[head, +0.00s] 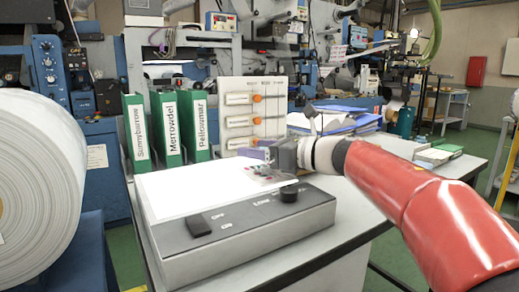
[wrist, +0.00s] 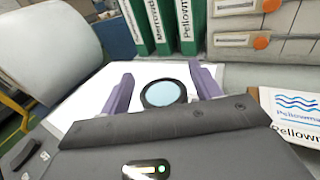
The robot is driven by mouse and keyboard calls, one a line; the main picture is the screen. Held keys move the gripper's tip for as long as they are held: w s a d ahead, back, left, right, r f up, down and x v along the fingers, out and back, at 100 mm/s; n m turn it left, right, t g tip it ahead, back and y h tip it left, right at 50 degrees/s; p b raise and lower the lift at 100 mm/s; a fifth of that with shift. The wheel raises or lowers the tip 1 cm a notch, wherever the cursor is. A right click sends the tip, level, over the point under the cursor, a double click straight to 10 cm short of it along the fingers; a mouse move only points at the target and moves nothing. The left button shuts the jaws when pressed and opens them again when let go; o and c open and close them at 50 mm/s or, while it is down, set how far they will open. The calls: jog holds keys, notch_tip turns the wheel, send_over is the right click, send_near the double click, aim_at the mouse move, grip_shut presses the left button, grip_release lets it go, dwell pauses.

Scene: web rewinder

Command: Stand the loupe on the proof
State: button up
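The loupe (wrist: 163,93), a black ring around a pale blue lens, shows in the wrist view between the purple fingers of my gripper (wrist: 160,82). White shows on both sides of it, so the fingers look open around it, not touching. The proof, a white sheet (head: 185,188) with small colour patches, lies on the grey light box (head: 240,232). In the head view my gripper (head: 258,155) is low over the far right part of the sheet, and I cannot make out the loupe there. How the loupe's base rests is hidden.
Green binders (head: 168,128) and a drawer unit (head: 252,115) stand behind the light box. A black knob (head: 289,193) rises from its front panel. Papers and folders (head: 335,118) lie at the back right. A large white roll (head: 40,170) stands left. The bench (head: 365,225) is clear right of the box.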

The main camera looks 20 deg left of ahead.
jog(key=shift+d, duration=0.1)
jog(key=b+v, duration=0.1)
jog(key=v, duration=1.1)
jog(key=shift+s+b, duration=0.1)
jog(key=shift+b, duration=0.3)
jog(key=shift+r, duration=0.1)
